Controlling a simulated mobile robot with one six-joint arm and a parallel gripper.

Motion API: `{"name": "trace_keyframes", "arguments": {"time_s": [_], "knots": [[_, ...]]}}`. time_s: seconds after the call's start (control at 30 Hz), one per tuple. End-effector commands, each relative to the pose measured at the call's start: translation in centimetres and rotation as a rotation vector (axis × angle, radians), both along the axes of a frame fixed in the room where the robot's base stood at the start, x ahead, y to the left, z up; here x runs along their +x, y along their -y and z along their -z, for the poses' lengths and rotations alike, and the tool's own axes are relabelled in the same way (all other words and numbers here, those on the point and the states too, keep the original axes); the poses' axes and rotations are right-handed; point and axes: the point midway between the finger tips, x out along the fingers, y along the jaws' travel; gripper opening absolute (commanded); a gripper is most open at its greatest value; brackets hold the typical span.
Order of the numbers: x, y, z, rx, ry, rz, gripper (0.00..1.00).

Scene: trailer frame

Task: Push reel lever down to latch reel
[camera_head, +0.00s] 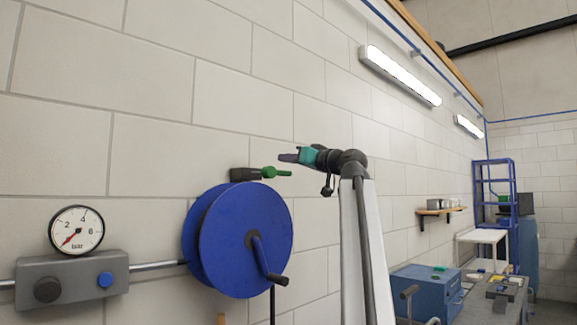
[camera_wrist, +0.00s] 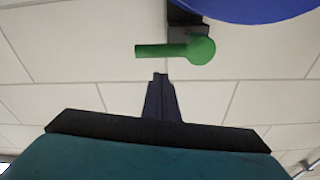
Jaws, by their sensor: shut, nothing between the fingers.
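A blue reel (camera_head: 246,240) with a crank handle is mounted on the wall in the head view. Its green lever (camera_head: 274,172) sticks out to the right from a dark block (camera_head: 246,174) above the reel. In the wrist view the green lever (camera_wrist: 172,50) lies sideways, with its round hub at the right end, and the blue reel (camera_wrist: 240,8) shows at the top edge. My gripper (camera_head: 282,157) is shut and empty, a little above and right of the lever in the head view. In the wrist view my gripper's tips (camera_wrist: 160,76) point at the lever with a visible gap.
A pressure gauge (camera_head: 76,230) sits on a grey box left of the reel. A blue cabinet (camera_head: 428,287), a wall shelf (camera_head: 440,211) and a blue rack (camera_head: 495,190) stand farther right. The wall around the lever is clear.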

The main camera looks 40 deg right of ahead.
Motion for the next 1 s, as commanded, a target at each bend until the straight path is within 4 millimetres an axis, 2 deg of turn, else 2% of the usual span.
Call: {"name": "trace_keyframes", "arguments": {"time_s": [0.13, 0.2, 0.7, 1.0], "knots": [[0.0, 0.1, -1.5, 0.0, 0.001, 0.002, 0.0], [-1.1, 0.2, -0.9, 0.001, 0.001, 0.004, 0.0], [-7.9, 0.5, 0.1, 0.001, 0.001, 0.004, 0.0], [-9.8, 0.5, 0.2, 0.0, 0.002, 0.001, 0.0]]}}
